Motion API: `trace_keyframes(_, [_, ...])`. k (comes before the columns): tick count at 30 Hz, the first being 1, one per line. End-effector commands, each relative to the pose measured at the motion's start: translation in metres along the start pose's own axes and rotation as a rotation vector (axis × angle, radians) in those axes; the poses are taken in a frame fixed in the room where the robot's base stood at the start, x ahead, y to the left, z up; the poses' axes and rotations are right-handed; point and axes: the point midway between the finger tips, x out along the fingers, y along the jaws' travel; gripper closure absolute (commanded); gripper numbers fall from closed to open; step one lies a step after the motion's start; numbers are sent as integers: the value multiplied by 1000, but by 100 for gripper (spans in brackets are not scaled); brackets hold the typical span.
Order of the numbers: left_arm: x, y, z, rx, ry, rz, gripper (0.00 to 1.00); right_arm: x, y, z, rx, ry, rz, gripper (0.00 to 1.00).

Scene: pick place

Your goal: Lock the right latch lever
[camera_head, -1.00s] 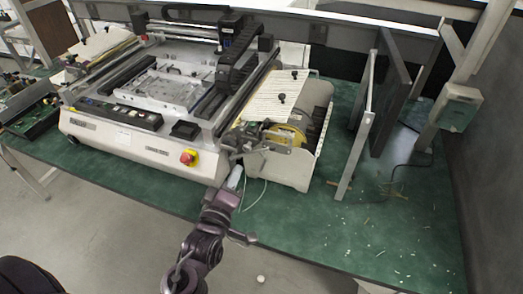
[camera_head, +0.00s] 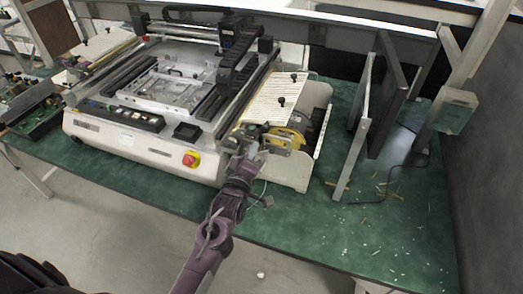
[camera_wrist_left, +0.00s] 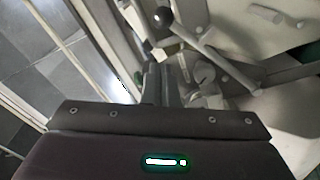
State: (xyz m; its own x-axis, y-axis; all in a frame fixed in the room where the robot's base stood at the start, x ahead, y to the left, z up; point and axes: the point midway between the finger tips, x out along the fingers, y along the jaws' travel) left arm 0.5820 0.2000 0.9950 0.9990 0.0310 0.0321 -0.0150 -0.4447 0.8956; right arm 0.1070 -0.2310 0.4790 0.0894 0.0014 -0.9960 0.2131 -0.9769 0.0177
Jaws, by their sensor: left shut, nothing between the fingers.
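The machine (camera_head: 135,148) on the green table has a metal latch mechanism (camera_head: 279,141) at its right end, beside a yellow reel-like part. In the left wrist view a lever with a dark ball knob (camera_wrist_left: 161,17) stands just beyond my fingers, and a grey metal bar slants away from it to the right. My left gripper (camera_head: 248,150) reaches up to the front of this mechanism; its fingers (camera_wrist_left: 163,84) are shut with nothing between them. Whether the fingertips touch the lever cannot be told. The gripper partly hides the latch. My right gripper is not in view.
An upright panel (camera_head: 354,150) stands to the right. The green table (camera_head: 300,222) is mostly clear in front, with small scraps at the right.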

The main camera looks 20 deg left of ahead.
Motion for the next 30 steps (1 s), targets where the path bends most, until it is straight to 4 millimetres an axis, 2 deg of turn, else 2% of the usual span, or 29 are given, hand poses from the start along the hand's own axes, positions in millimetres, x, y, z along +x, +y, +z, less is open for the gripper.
trace_keyframes(3, [3, 2, 16, -2, -2, -1, 100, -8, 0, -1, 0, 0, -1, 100])
trace_keyframes(7, [5, 0, 25, -1, -1, -2, 100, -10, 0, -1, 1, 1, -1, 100])
trace_keyframes(21, [5, -1, 29, 5, -1, 0, 100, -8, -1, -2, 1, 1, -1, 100])
trace_keyframes(30, [4, -8, 40, 81, -2, 4, 100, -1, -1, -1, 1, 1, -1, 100])
